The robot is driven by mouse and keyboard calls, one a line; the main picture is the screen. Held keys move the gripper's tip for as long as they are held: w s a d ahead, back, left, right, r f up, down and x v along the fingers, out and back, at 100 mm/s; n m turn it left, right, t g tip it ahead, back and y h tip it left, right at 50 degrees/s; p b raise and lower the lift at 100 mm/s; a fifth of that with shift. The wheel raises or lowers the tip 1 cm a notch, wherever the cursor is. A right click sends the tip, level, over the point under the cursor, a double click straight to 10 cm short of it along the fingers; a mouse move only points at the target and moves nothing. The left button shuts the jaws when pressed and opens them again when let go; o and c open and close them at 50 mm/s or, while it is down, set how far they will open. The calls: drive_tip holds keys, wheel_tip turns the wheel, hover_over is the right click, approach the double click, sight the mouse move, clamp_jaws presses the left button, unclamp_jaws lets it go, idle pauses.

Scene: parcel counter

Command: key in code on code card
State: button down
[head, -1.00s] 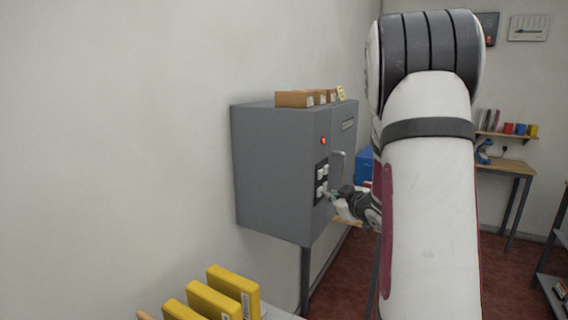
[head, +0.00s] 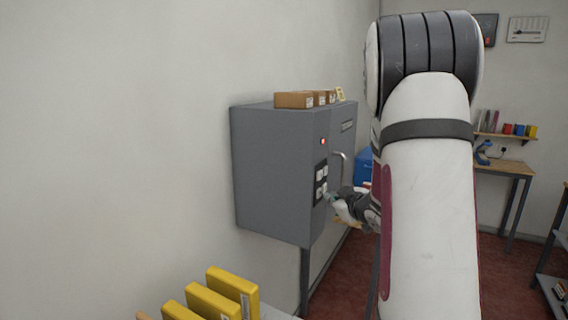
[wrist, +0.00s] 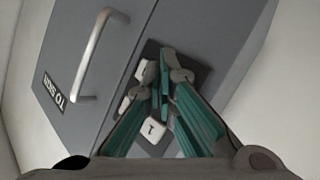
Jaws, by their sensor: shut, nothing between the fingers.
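A grey wall cabinet (head: 270,165) carries a dark keypad (head: 317,195) with a few white keys on its front. A small lit lamp (head: 323,141) sits above the keypad. In the wrist view, the white keys show around my fingers; one key (wrist: 155,130) bears a dark mark like a 1 or 7. My gripper (wrist: 170,66) is shut and empty, its teal fingers together over the keypad and hiding part of it. Whether the tips touch a key I cannot tell. A small pale yellow card (head: 340,94) stands on the cabinet top; its marks are too small to read.
A bar handle (wrist: 98,50) stands out from the cabinet door beside the keypad, near a label (wrist: 54,88) reading TO SORT. Brown boxes (head: 294,100) lie on the cabinet. Yellow parcels (head: 210,300) stand in front. A wooden table (head: 500,168) is at the back right.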

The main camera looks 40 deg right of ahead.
drive_tip(key=shift+w, duration=0.15)
drive_tip(key=shift+w+a, duration=0.2)
drive_tip(key=shift+w, duration=0.1)
idle(0.3)
drive_tip(key=shift+w, duration=0.1)
idle(0.3)
drive_tip(key=shift+s+d+p, duration=0.2)
drive_tip(key=shift+s+p, duration=0.1)
drive_tip(key=shift+s, duration=0.25)
drive_tip(key=shift+s+d+p, duration=0.4)
drive_tip(key=shift+s+p, duration=0.15)
drive_tip(key=shift+s, duration=0.35)
drive_tip(key=shift+s+d+p, duration=0.35)
drive_tip(key=shift+s+p, duration=0.2)
drive_tip(key=shift+s, duration=0.4)
drive_tip(key=shift+s+d+p, duration=0.4)
drive_tip(key=shift+s+p, duration=0.15)
drive_tip(key=shift+s, duration=0.35)
